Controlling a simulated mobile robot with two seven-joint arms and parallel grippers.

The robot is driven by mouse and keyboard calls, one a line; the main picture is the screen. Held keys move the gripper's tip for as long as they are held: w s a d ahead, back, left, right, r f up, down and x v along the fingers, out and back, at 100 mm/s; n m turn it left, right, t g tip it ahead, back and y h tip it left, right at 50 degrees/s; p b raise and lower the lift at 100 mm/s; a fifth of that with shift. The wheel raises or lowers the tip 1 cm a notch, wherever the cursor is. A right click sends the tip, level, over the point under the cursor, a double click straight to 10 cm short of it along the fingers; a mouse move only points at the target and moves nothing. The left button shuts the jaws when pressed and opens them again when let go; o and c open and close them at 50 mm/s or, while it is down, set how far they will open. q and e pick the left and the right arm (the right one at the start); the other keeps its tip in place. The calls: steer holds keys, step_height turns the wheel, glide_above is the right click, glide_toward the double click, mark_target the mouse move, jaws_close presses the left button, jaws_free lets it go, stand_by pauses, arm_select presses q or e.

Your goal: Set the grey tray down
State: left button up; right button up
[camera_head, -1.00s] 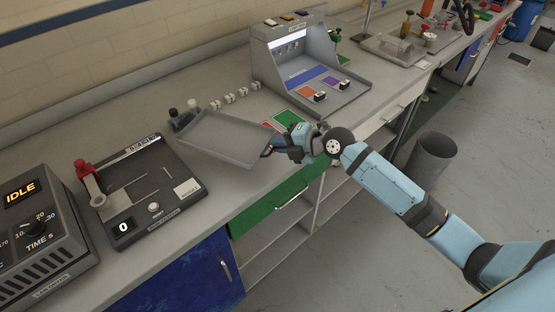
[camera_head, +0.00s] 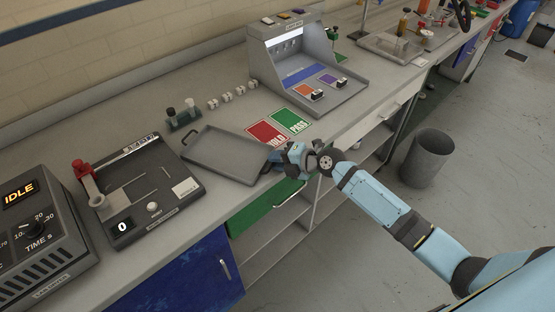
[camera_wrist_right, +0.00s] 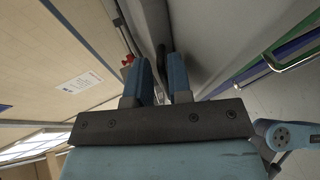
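The grey tray (camera_head: 232,151) is a shallow, level rectangular tray between the black counter device and the red and green cards. It is low over the counter; I cannot tell whether its underside touches. My right gripper (camera_head: 275,163) is at the tray's right end, by the counter's front edge. In the right wrist view, the fingers (camera_wrist_right: 162,80) are close together with a dark handle-like bar between them, which I take as the tray's handle. My left gripper is out of view.
The black device (camera_head: 136,190) stands just left of the tray. A small rack with bottles (camera_head: 181,116) and several white cubes (camera_head: 227,97) are behind it. The red card (camera_head: 267,133) and green card (camera_head: 291,121) lie to the right. A grey booth (camera_head: 310,70) stands farther back.

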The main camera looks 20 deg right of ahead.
steer(key=b+v, duration=0.2)
steer(key=v, duration=1)
steer(key=s+a+f+m+h, duration=0.3)
steer(key=s+a+f+m, duration=0.2)
steer(key=s+f+m, duration=0.4)
steer(key=s+a+f+m+t+h, duration=0.1)
steer(key=s+a+f+m, duration=0.5)
steer(key=m, duration=0.8)
steer(key=s+f+h, duration=0.1)
steer(key=s+f, duration=0.2)
steer(key=s, duration=0.2)
steer(key=shift+h, duration=0.4)
steer(key=shift+d, duration=0.1)
steer(key=shift+r, duration=0.1)
step_height(320, 180, up, 8)
steer(key=p, duration=0.8)
steer(key=shift+d, duration=0.2)
